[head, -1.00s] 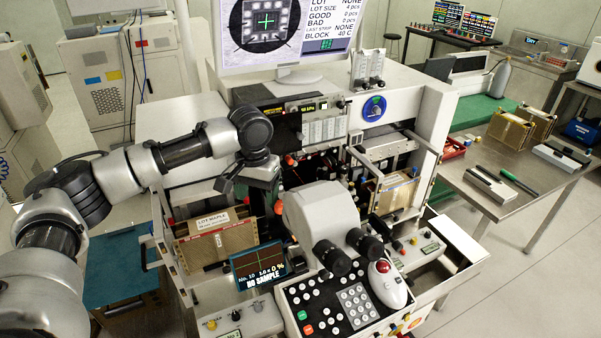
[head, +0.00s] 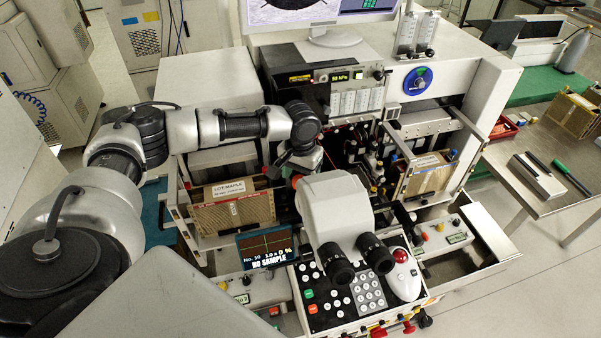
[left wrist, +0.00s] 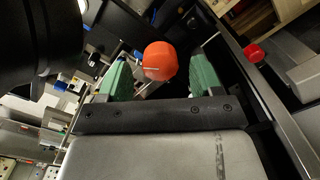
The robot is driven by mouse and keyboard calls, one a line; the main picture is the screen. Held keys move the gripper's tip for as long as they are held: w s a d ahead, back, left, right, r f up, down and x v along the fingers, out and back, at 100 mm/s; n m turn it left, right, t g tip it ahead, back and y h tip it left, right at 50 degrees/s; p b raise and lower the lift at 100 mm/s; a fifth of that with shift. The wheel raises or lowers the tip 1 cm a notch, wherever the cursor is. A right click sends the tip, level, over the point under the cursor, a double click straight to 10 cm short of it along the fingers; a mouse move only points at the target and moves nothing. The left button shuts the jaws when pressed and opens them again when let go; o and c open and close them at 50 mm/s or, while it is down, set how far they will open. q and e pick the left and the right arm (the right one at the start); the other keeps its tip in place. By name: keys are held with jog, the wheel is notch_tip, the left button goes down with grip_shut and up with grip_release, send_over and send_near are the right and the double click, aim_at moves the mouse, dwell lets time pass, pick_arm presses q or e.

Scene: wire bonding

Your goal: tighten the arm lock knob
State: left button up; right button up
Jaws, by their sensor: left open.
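The arm lock knob (left wrist: 159,61) is a round orange-red knob with a thin pale bar across it. In the left wrist view it shows in the gap between the two green finger pads, with visible space on both sides. My left gripper (left wrist: 162,72) is open and not closed on the knob. How deep the knob sits between the fingers I cannot tell. In the head view the knob (head: 296,181) is a small orange spot beside the white microscope head (head: 337,208), and my left wrist hangs just above it, hiding most of the gripper. My right gripper is not in view.
A small red knob (left wrist: 253,53) is right of the fingers. The small screen (head: 265,248) and keypad (head: 345,295) are in front.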

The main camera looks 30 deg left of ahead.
pick_arm(q)
jog(key=shift+f, duration=0.3)
jog(key=shift+s+f, duration=0.15)
jog(key=shift+c, duration=1.3)
jog(key=c, duration=0.7)
jog(key=shift+o, duration=0.2)
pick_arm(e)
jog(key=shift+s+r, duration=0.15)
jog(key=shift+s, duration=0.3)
